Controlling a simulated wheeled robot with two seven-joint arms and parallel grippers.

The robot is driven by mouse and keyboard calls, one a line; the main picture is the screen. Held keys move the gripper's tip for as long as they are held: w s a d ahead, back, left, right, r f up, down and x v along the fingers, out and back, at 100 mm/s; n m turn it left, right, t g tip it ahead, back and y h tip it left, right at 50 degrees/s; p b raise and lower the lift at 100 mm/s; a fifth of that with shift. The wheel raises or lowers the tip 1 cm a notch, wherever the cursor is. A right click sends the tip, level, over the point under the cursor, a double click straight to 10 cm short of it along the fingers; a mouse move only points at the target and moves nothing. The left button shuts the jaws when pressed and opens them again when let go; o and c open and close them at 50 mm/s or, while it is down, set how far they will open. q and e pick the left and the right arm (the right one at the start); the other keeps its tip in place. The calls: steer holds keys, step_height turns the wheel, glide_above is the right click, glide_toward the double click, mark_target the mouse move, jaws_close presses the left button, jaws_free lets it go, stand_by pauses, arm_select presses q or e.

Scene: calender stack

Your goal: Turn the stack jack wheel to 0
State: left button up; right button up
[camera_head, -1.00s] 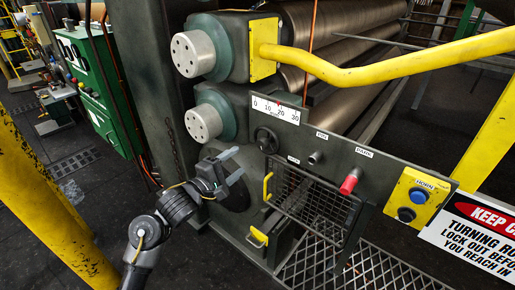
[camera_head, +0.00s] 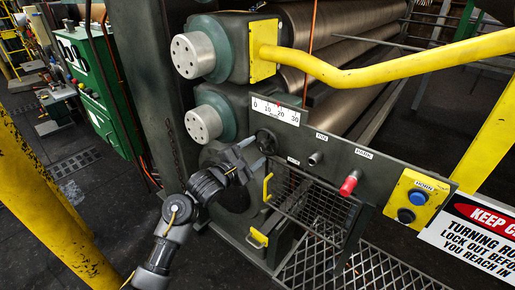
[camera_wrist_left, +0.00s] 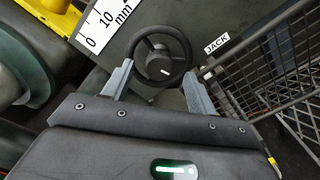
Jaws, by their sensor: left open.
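The jack wheel (camera_head: 266,139) is a small black handwheel on the dark panel, below the white scale (camera_head: 275,111) marked 0 to 30. In the left wrist view the wheel (camera_wrist_left: 161,56) shows a round rim, spokes and a hub with a white mark. My left gripper (camera_head: 254,152) is open at the wheel. In the left wrist view its two fingers (camera_wrist_left: 157,80) lie on either side of the wheel's near part. I cannot tell whether they touch the rim. My right gripper is not in view.
A wire basket guard (camera_head: 310,200) with a yellow handle (camera_head: 267,188) hangs right of and below the wheel. A red-capped knob (camera_head: 349,183) and a yellow button box (camera_head: 411,197) are farther right. Large rollers and a yellow bar (camera_head: 380,73) are above.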

arm_select(q)
steer(key=shift+x, duration=1.2)
steer(key=c, duration=0.8)
steer(key=shift+a, duration=0.15)
steer(key=shift+c, duration=1)
steer(key=shift+r+m+p, duration=0.15)
steer(key=shift+m+p, duration=0.25)
steer(key=shift+p, duration=0.3)
steer(key=shift+m+p, duration=0.95)
steer(key=shift+m, duration=0.05)
steer(key=shift+m+p, duration=0.6)
steer(key=shift+m, duration=0.5)
steer(key=shift+f+m+p, duration=0.25)
steer(key=shift+m+p, duration=0.15)
steer(key=shift+m, duration=0.6)
